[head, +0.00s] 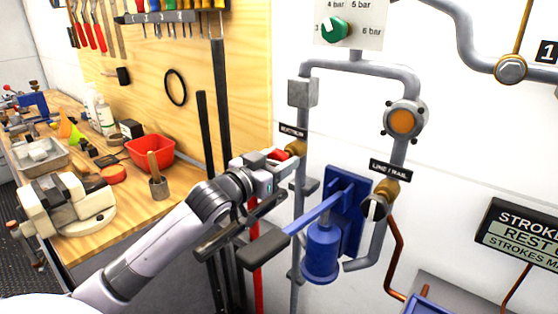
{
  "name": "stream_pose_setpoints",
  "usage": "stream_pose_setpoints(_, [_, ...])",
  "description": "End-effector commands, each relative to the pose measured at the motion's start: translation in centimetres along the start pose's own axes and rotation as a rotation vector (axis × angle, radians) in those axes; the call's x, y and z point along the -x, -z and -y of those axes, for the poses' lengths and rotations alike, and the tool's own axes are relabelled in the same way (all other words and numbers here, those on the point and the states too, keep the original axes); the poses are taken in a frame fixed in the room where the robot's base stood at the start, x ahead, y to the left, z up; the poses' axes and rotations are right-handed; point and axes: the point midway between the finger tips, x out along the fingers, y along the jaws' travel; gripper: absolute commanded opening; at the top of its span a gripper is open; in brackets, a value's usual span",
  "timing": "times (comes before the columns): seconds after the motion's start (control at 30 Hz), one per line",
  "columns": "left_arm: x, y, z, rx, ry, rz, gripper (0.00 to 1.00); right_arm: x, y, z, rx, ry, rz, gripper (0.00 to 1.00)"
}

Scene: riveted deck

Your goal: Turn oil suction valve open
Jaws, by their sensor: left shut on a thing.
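The oil suction valve is a small brass body (297,147) on the grey vertical pipe, just below a black label that is too small to read surely. Its red handle (279,155) points left from the brass body. My left gripper (280,165) reaches in from the left and is shut on the red handle, hiding part of it. My right gripper is not in view.
A blue hand pump (321,252) with a blue lever and dark grip (264,250) stands just below and right of my left gripper. A second brass valve (390,192) is to the right. A workbench (110,245) with a red bin (150,151) lies left.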

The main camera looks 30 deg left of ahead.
Motion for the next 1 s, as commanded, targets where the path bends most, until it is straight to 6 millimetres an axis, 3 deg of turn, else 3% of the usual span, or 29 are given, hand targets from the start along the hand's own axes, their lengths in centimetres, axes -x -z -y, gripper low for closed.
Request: stream_pose_setpoints(1.0, [0.0,-0.06,-0.15,0.942,0.0,0.002,0.2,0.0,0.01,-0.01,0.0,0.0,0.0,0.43])
